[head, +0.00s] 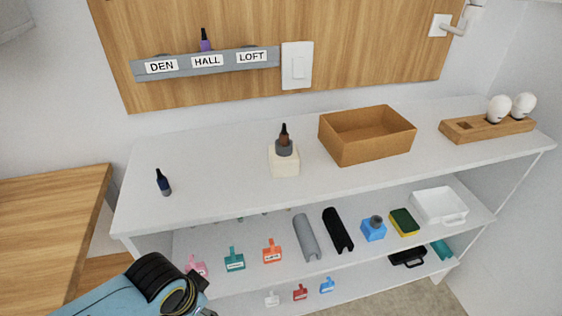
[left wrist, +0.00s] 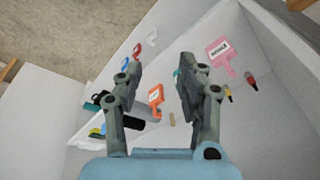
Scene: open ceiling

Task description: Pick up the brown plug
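The brown plug (head: 284,133) has a dark tip and stands upright in a grey collar on a small white block (head: 284,162), on the middle of the white shelf top. I cannot make it out in the left wrist view. My left gripper (left wrist: 160,72) is open, with nothing between its fingers; shelf items show beyond them. In the head view my left arm enters at the bottom left, in front of the shelf's left end, below and left of the plug. My right gripper is not in view.
A purple plug (head: 205,41) is in the labelled rack (head: 180,68). A wooden box (head: 350,155) is right of the brown plug. Lower shelves hold several tags, including an orange one (head: 271,252).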

